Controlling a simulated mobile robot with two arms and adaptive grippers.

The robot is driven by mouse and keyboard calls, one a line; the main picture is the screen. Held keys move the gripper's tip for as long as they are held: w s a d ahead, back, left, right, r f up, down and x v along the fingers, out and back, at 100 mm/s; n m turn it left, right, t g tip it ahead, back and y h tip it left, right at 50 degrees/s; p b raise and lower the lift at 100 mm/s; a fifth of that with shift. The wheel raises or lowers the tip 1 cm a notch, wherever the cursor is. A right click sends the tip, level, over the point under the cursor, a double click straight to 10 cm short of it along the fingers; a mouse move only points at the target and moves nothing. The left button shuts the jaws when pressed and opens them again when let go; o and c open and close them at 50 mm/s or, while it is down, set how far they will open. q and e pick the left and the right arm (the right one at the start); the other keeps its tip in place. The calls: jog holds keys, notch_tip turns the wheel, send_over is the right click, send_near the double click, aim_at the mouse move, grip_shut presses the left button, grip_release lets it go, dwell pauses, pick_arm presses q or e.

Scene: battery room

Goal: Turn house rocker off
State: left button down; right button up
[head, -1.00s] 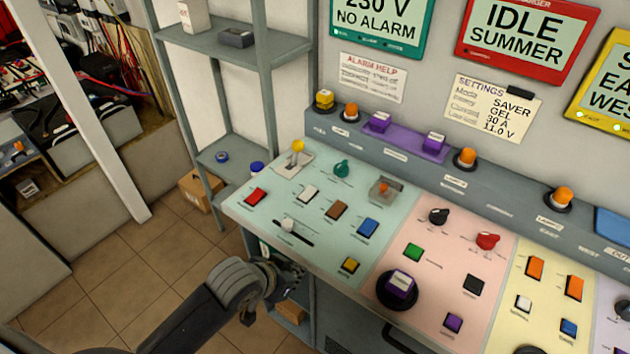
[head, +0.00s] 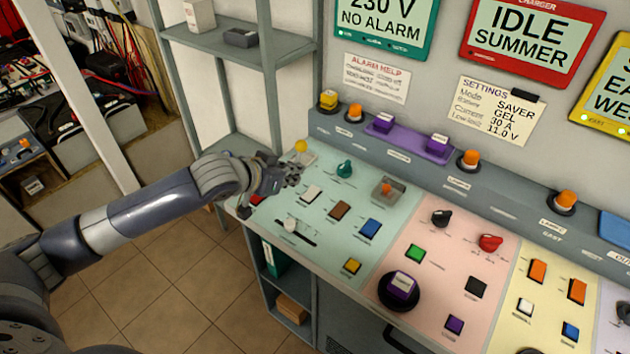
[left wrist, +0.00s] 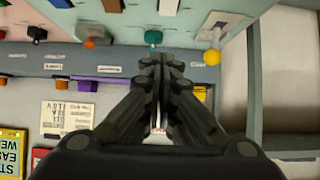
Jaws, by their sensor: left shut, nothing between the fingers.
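The sloped control panel (head: 285,232) holds several coloured rockers; their small labels are too blurred to tell which is the house rocker. On its teal section are a red rocker (head: 257,199), partly hidden by my gripper, a white one (head: 311,194), a brown one (head: 340,210), a blue one (head: 370,229) and a yellow one (head: 352,266). My left gripper (head: 290,175) is shut and empty above the section's far left part. In the left wrist view, its fingertips (left wrist: 163,60) show between the teal knob (left wrist: 153,38) and the yellow ball lever (left wrist: 212,57). My right gripper is not in view.
The yellow ball lever (head: 301,146) and teal knob (head: 345,169) stand close to my left gripper. A ledge (head: 405,156) with orange lamps and purple buttons runs behind the panel. Grey shelving (head: 270,90) stands at the left. A slider (head: 290,226) lies nearer the front edge.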

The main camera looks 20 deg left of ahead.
pick_arm(q)
jog(key=shift+a+r, duration=0.1)
jog(key=shift+w, duration=0.1)
jog(key=p, duration=0.2)
send_over(315, 192)
jog(key=f, duration=0.5)
jog(key=shift+s+a+f, duration=0.1)
jog(key=shift+s+f, duration=0.15)
jog(key=shift+f, duration=0.05)
jog(key=shift+w+f+p, duration=0.2)
jog(key=shift+f+p, duration=0.4)
jog(key=shift+f, duration=0.6)
jog(key=shift+w+f, duration=0.15)
jog(key=shift+f, duration=0.75)
